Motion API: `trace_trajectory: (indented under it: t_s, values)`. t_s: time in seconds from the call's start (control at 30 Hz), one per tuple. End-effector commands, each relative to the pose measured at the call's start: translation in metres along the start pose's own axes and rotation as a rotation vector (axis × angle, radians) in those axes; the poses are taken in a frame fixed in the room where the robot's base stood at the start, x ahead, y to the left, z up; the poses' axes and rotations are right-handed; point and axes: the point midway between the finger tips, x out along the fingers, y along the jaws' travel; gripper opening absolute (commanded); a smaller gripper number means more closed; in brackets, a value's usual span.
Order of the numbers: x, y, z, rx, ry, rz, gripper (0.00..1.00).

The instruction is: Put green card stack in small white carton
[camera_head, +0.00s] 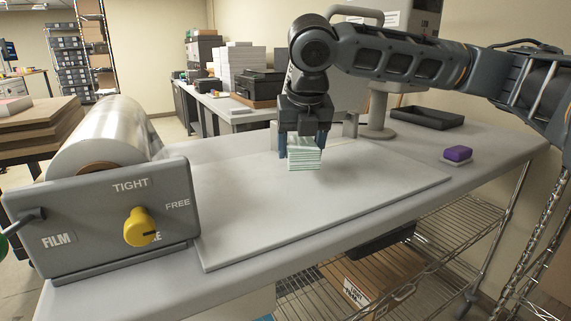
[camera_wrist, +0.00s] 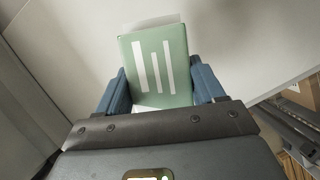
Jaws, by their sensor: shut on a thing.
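The green card stack (camera_head: 305,161) is between the fingers of my gripper (camera_head: 303,148), above the grey work surface. Its layered pale-green edges face the head camera. In the wrist view my gripper (camera_wrist: 160,88) is shut on the stack (camera_wrist: 172,60), with a blue finger on each side. The stack's top face is green with white stripes. Whether it touches the surface I cannot tell. I cannot clearly make out the small white carton; a pale shape behind the gripper is mostly hidden.
A laminator with a film roll (camera_head: 105,135) and yellow knob (camera_head: 139,227) stands at left. A black tray (camera_head: 427,117) and a purple-topped block (camera_head: 458,154) lie at right. A brown carton (camera_head: 372,280) is on the wire shelf below. The board's front is clear.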

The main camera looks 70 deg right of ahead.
Motion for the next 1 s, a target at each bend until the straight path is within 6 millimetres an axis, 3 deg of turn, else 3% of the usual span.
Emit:
trace_trajectory:
  t_s: [0.2,0.4,0.63,1.0]
  values:
    - [-0.025,-0.041,0.002,0.004,-0.002,-0.001,0.27]
    - [-0.041,-0.066,0.003,0.002,-0.001,0.000,0.27]
    - [-0.051,-0.080,0.004,0.000,0.000,0.000,0.27]
    - [-0.053,-0.083,0.004,-0.001,0.000,0.001,0.27]
